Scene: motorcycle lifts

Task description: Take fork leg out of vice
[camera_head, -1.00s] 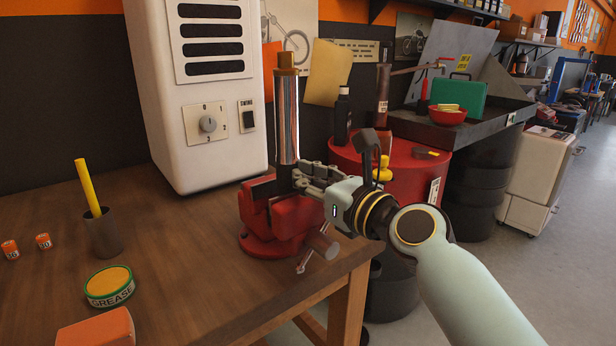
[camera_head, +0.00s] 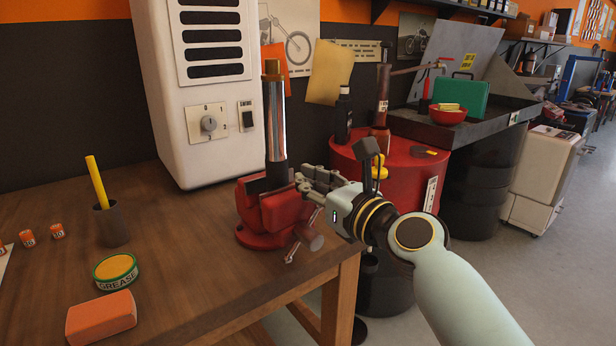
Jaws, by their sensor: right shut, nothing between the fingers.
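The fork leg (camera_head: 275,120) is a shiny chrome tube with a brass-coloured top. It stands upright in the jaws of the red vice (camera_head: 265,213) near the right end of the wooden workbench. My right gripper (camera_head: 302,183) is shut and empty. Its fingers are just to the right of the lower part of the fork leg, at the height of the vice jaws. I cannot tell whether the fingertips touch the leg or the vice. The lower end of the leg is hidden in the vice. My left gripper is not in view.
The workbench (camera_head: 190,260) holds a grey cup with a yellow stick (camera_head: 108,212), a grease tin (camera_head: 115,270), an orange block (camera_head: 101,317) and small orange cylinders. A white heater (camera_head: 203,130) stands behind. A red drum (camera_head: 400,170) with bottles is at the right.

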